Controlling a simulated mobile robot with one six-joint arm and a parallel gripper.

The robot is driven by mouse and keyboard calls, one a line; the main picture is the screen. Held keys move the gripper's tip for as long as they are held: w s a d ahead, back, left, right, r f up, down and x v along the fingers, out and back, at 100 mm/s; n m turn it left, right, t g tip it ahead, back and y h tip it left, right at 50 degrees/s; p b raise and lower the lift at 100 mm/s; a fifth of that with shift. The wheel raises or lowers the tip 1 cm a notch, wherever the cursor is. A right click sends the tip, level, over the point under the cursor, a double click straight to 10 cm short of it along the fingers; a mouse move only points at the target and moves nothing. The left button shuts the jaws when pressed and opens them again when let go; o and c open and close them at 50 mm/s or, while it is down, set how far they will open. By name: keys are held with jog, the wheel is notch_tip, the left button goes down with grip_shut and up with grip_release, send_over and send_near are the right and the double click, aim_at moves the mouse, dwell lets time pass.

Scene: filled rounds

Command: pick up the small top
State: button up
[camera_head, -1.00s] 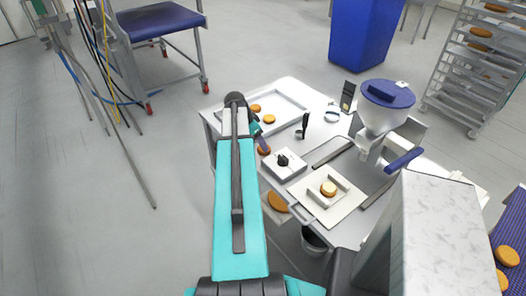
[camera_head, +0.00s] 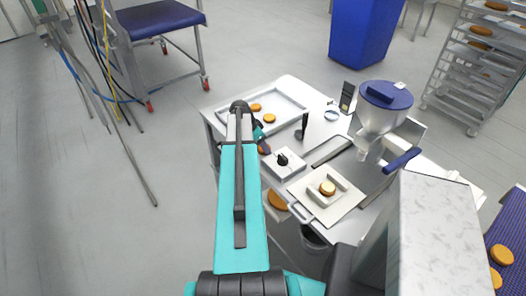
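Two orange-brown rounds lie on the tray (camera_head: 290,97) at the table's back left: one farther back (camera_head: 255,107) and one nearer (camera_head: 269,118). Another round (camera_head: 327,188) sits in the white holder in the middle. I cannot tell which round is the small top. My gripper (camera_head: 264,147) is at the table's left side, mostly hidden behind my teal arm. A bit of orange-brown shows beside its tip, perhaps another round; I cannot tell whether it is touched or held. The finger opening is not visible.
A white box with a black knob (camera_head: 283,161) stands close right of my gripper. A blue-lidded hopper (camera_head: 386,98) stands at the table's right. A larger round (camera_head: 277,199) shows below the table's left edge. A blue bin (camera_head: 366,30) stands behind on open floor.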

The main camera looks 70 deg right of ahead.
jog(key=c, duration=0.5)
jog(key=shift+r, duration=0.1)
jog(key=shift+r+b, duration=0.9)
jog(key=shift+r, duration=0.4)
jog(key=shift+a+r, duration=0.1)
jog(key=shift+r, duration=0.25)
jog(key=a+b, duration=0.2)
jog(key=a, duration=0.2)
jog(key=a+b, duration=0.2)
jog(key=a, duration=0.3)
jog(key=a+r+b, duration=0.1)
jog(key=a+b, duration=0.1)
jog(key=a, duration=0.2)
jog(key=shift+a, duration=0.2)
jog(key=shift+b, duration=0.35)
